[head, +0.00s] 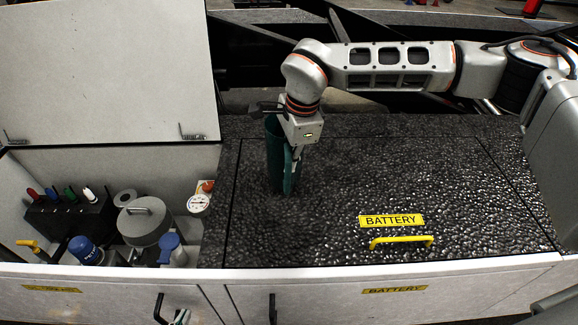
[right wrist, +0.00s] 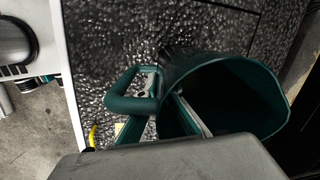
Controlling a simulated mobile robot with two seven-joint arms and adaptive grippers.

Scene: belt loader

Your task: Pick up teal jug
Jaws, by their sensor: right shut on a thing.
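The teal jug (head: 275,155) is upright over the black textured lid, at its left part in the head view. I cannot tell whether its base touches the lid. In the right wrist view the jug (right wrist: 235,85) shows its open mouth, with its looped handle to the left. My right gripper (head: 297,150), on the arm from the right, is at the jug's handle side. Its fingers (right wrist: 170,105) are shut on the jug, at the handle and rim. A small part that seems to be my left gripper (head: 180,317) shows at the bottom edge; its jaws are unclear.
The black lid (head: 330,185) has a BATTERY label (head: 391,220) and a yellow handle (head: 402,241). Left of it, an open compartment holds a grey canister (head: 145,222), a gauge (head: 198,204) and blue-capped items. A raised white lid (head: 105,75) stands behind it. The black lid's right part is clear.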

